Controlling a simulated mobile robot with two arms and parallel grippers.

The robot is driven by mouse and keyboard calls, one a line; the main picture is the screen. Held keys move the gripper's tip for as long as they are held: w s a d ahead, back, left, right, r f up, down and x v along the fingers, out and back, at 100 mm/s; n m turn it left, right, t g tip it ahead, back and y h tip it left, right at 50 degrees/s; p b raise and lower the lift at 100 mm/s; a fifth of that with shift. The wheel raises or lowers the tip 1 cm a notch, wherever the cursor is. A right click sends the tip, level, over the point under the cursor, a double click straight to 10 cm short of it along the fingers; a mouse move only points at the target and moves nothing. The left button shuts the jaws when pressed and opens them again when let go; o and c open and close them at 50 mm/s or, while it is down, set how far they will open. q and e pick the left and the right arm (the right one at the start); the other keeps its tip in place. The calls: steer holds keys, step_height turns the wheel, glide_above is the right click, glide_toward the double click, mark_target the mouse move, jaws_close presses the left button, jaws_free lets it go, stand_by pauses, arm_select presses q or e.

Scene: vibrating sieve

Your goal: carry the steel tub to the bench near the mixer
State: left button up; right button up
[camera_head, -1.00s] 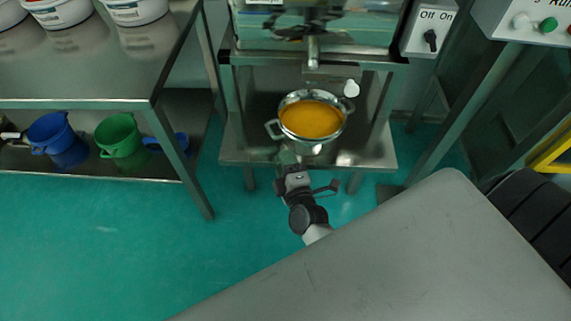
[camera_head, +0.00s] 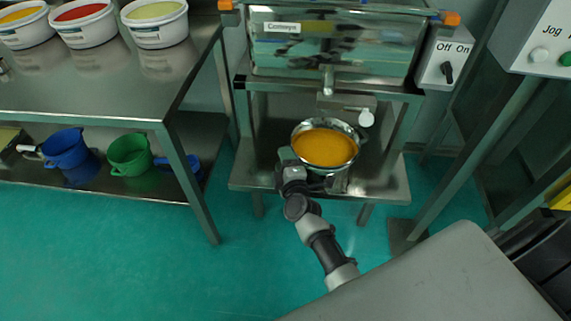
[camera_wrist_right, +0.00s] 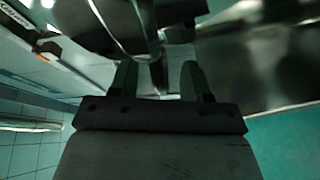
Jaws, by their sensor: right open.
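The steel tub (camera_head: 352,163) is a round metal bowl with orange-yellow contents. It stands upright on the lower metal shelf of the sieve stand, below the outlet. My right gripper (camera_head: 288,157) is open at the tub's left front side, over the place of its left handle, which it hides. Whether it touches the tub I cannot tell. In the right wrist view its two fingers (camera_wrist_right: 157,78) stand apart, with dark, shiny metal beyond them. My left gripper is not in view. No mixer can be made out.
The sieve's shelf (camera_head: 385,180) has legs and posts close around the tub. A steel bench (camera_head: 95,95) at left bears white buckets (camera_head: 156,24) of coloured powder; blue (camera_head: 65,150) and green (camera_head: 130,155) jugs stand below. A switch box (camera_head: 445,62) is at right. The floor at front left is clear.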

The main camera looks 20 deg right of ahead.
jaws_close()
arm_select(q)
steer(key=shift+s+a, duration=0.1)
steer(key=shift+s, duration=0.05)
arm_select(e)
steer(key=shift+s, duration=0.15)
